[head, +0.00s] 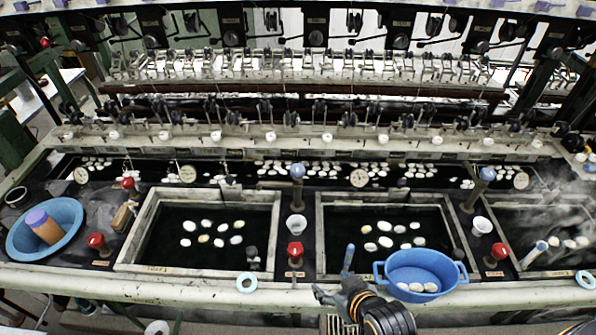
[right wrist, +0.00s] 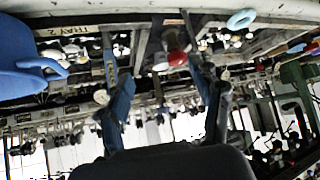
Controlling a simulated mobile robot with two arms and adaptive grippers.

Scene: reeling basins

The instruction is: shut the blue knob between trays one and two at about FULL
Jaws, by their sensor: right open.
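The blue knob (head: 297,172) sits on top of a short post at the back of the dark strip between tray one (head: 128,245) and tray two (head: 322,225). A red knob (head: 295,250) stands at the front of the same strip. My right gripper (head: 335,276) is open and empty at the front rim, just right of that red knob and well in front of the blue knob. In the right wrist view, the red knob (right wrist: 177,58) shows between the open fingers (right wrist: 150,58). I cannot make out the blue knob there. My left gripper is not in view.
A blue basin (head: 420,266) stands at tray two's front edge, right of my gripper; it shows in the wrist view (right wrist: 22,65). A white cup (head: 297,226) stands between the red and blue knobs. A second blue knob (head: 487,174) is right of tray two. Reeling machinery crosses behind.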

